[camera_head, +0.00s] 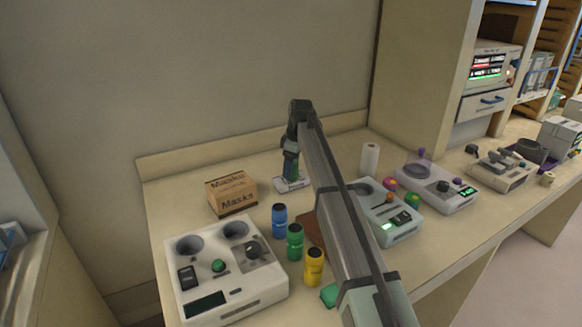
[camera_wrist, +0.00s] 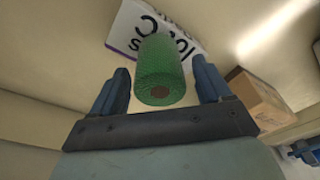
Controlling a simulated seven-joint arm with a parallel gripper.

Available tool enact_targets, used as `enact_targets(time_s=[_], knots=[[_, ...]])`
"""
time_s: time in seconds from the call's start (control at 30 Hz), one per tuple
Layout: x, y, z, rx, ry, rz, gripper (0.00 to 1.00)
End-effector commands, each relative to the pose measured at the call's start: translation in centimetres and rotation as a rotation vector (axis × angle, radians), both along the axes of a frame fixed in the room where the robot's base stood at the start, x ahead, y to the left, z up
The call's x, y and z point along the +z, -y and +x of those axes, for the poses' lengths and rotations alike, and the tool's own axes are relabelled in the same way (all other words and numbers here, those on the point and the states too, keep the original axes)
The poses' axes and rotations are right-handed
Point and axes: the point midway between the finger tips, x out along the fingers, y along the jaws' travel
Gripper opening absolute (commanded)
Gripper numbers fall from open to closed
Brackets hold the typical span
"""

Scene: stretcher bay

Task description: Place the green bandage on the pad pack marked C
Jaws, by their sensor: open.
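The roll appears to rest on the pack, though the contact is hidden. In the head view my gripper (camera_head: 291,163) points down over the white pack (camera_head: 282,185) near the back wall.
A cardboard Masks box (camera_head: 232,193) stands left of the pack. Blue (camera_head: 279,221), green (camera_head: 295,242) and yellow (camera_head: 314,267) bottles stand in front. A large white device (camera_head: 225,270) fills the front left. A white roll (camera_head: 369,158) and another device (camera_head: 390,215) stand right.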

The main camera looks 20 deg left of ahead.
Motion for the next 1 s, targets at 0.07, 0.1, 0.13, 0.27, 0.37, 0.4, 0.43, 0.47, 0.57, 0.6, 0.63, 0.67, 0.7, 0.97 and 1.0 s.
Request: enact_targets(time_s=[0.07, 0.1, 0.13, 0.27, 0.37, 0.4, 0.43, 0.47, 0.57, 0.6, 0.63, 0.67, 0.7, 0.97, 1.0], knots=[[1.1, 0.1, 0.1, 0.0, 0.002, 0.001, 0.78], [1.7, 0.2, 0.1, 0.0, 0.002, 0.001, 0.78], [2.2, 0.3, 0.1, 0.0, 0.002, 0.001, 0.78], [4.7, 0.7, 0.1, 0.0, 0.003, 0.002, 0.78], [6.6, 1.0, 0.1, 0.0, 0.002, 0.001, 0.78], [7.3, 1.1, 0.1, 0.0, 0.002, 0.002, 0.78], [7.8, 1.1, 0.1, 0.0, 0.002, 0.001, 0.78], [8.2, 1.2, 0.1, 0.0, 0.001, 0.001, 0.78], [9.6, 1.4, 0.1, 0.0, 0.001, 0.001, 0.78], [10.0, 1.5, 0.1, 0.0, 0.001, 0.001, 0.78], [10.3, 1.5, 0.1, 0.0, 0.001, 0.001, 0.78], [10.5, 1.6, 0.1, 0.0, 0.001, 0.001, 0.78], [10.8, 1.6, 0.0, 0.0, 0.0, 0.0, 0.78], [11.4, 1.8, 0.0, 0.0, -0.001, 0.0, 0.78], [11.4, 1.8, 0.0, 0.0, -0.001, 0.0, 0.78]])
